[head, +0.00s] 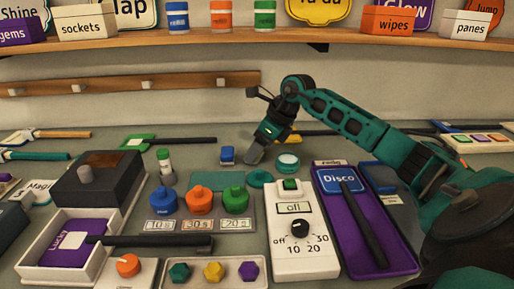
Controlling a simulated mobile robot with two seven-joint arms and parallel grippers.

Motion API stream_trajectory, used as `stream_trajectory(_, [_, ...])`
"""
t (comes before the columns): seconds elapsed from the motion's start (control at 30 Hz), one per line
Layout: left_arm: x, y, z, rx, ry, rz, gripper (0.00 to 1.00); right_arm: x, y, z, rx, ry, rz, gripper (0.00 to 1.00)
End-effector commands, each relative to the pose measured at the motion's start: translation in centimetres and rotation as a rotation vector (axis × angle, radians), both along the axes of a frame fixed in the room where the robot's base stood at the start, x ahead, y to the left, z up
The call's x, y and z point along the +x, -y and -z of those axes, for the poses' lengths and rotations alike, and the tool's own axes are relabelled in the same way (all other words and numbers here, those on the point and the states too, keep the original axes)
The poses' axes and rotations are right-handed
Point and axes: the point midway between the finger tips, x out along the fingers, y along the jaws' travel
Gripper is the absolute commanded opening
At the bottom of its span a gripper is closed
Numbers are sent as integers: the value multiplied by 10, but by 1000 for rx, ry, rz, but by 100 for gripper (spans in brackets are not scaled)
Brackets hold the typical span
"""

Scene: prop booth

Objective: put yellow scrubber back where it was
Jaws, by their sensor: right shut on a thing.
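The yellow scrubber (293,138) shows only in part at the back of the bench. A bit of its yellow head shows beside my right gripper, and its dark handle runs to the right. My right gripper (255,153) reaches in from the right, points down and to the left, and is shut on the scrubber. The place where its fingers meet the scrubber is hidden by the gripper itself. I cannot tell whether the scrubber touches the bench. My left gripper is not in view.
A blue block (227,155) stands just left of the right gripper, and a round teal-and-white jar (288,162) to its right. A green scrubber (140,143) lies at the back left.

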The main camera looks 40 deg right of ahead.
Motion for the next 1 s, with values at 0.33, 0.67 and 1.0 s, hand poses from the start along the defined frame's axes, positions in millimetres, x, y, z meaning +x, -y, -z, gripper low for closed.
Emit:
stream_trajectory(0.33, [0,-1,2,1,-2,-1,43,0,0,3,0,0,0,79])
stream_trajectory(0.67, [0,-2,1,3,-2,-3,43,0,0,1,0,0,0,86])
stream_trajectory(1.0, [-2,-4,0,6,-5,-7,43,-22,13,-46,-6,2,2,86])
